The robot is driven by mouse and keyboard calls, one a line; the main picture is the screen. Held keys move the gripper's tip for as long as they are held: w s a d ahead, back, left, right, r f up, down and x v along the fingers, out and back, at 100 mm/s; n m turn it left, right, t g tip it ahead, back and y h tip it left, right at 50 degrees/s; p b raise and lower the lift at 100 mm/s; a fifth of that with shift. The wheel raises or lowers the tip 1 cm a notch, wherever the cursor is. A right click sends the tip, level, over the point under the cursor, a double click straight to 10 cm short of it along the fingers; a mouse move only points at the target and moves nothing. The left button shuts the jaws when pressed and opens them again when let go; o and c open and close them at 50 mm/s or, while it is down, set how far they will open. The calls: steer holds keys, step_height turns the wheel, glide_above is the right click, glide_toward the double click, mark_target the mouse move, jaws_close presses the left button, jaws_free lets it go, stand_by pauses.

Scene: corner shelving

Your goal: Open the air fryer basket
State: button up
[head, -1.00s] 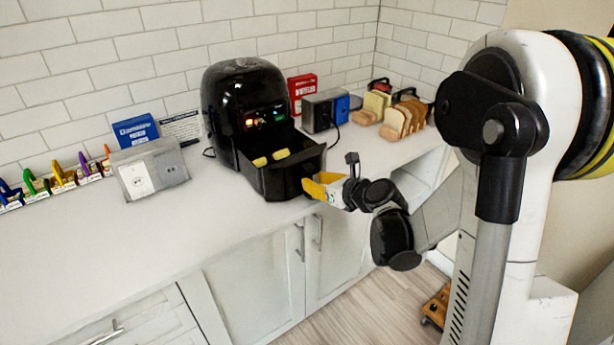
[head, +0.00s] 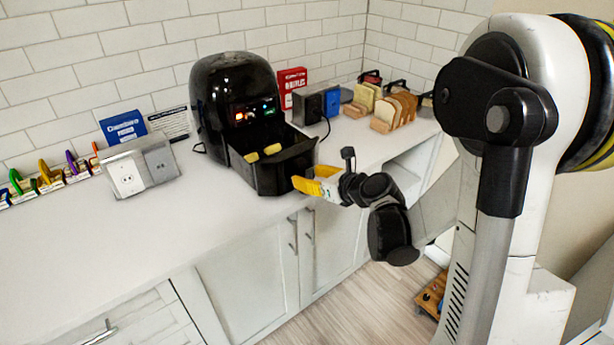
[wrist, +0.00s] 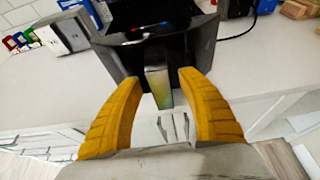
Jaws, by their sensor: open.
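The black air fryer (head: 225,85) stands on the counter against the tiled wall, its panel lit. Its basket (head: 270,178) is pulled out at the front, with yellow food pieces inside. The basket also shows in the wrist view (wrist: 185,50). My gripper (head: 303,181) is at the basket's front with its yellow fingers apart. In the wrist view the open fingers (wrist: 158,80) lie on either side of the handle (wrist: 158,86), with gaps at both sides. The head view does not show the handle clearly.
A grey outlet box (head: 140,172) stands left of the fryer. A red box (head: 290,85), a dark-and-blue box (head: 318,103) and a bread rack (head: 395,112) stand to the right. The front left counter (head: 130,240) is clear.

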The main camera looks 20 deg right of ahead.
steer(key=v, duration=1.1)
steer(key=shift+s+a, duration=0.1)
steer(key=s+a+n+g+h, duration=0.2)
steer(key=s+n, duration=0.6)
steer(key=n, duration=0.8)
steer(key=s+a+n+g+h, duration=0.2)
steer(key=s+a+n, duration=0.4)
steer(key=n, duration=1)
steer(key=s+g, duration=0.1)
steer(key=s, duration=0.1)
steer(key=shift+s+r+g, duration=0.3)
steer(key=shift+s+g, duration=0.1)
